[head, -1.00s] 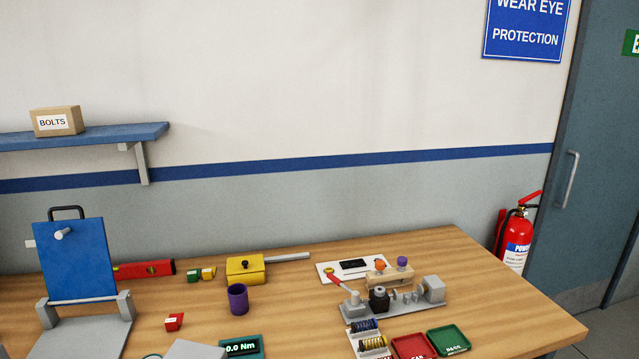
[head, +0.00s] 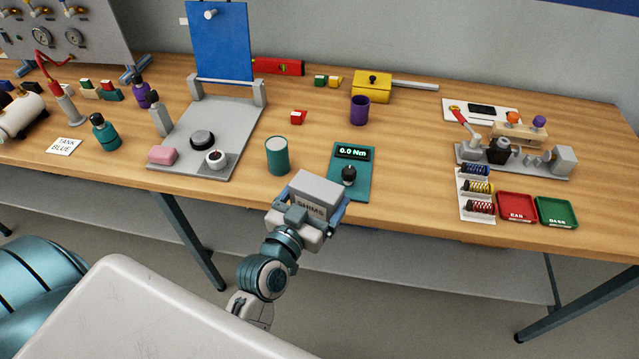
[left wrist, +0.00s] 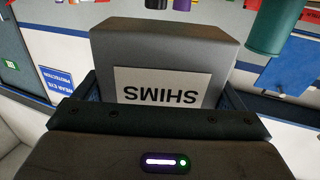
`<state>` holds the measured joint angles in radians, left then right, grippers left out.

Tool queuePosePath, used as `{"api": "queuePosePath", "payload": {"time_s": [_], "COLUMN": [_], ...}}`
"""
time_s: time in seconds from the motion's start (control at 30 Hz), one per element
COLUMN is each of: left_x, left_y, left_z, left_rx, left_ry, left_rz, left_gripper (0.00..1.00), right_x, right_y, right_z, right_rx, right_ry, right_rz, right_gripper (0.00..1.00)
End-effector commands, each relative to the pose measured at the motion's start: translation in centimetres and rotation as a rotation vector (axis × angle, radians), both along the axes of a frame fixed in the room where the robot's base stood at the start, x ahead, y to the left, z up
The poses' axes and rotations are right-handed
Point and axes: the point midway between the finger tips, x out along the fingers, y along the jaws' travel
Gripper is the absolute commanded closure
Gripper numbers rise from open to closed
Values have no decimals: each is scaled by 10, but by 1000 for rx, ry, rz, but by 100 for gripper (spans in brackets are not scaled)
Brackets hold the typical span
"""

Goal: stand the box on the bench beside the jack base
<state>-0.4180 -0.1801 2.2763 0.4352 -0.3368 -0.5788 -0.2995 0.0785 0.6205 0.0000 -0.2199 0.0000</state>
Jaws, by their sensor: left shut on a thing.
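The grey box (head: 318,188) has a white label reading SHIMS. My left gripper (head: 309,208) is shut on it and holds it at the bench's front edge, just in front of the teal torque meter. The left wrist view shows the box (left wrist: 165,60) between the fingers, its label upside down in that picture. The wooden bench (head: 400,170) runs across the head view. A grey base (head: 520,172) with a red-handled lever stands at the right; I cannot tell surely whether it is the jack base. My right gripper is not in view.
A teal cylinder (head: 277,155) stands left of the box, and the torque meter (head: 350,182) lies behind it. A spring card (head: 480,211), red tray (head: 516,206) and green tray (head: 556,211) lie at the right. Bench between meter and spring card is clear.

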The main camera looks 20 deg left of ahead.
Motion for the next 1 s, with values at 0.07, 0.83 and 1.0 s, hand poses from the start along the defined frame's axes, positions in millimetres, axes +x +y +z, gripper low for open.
{"api": "queuePosePath", "payload": {"time_s": [0.07, 0.83, 1.0], "left_x": [4, 80, 88], "left_y": [-7, -149, -165], "left_z": [4, 52, 56], "left_rx": [0, 1, 1], "left_ry": [-7, -9, -7], "left_rz": [-45, -899, -997], "left_gripper": [37, 37, 37], "right_x": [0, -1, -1], "right_y": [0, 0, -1], "right_z": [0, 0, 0], "right_rx": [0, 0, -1], "right_ry": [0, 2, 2], "right_rz": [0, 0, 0], "right_gripper": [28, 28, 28]}}
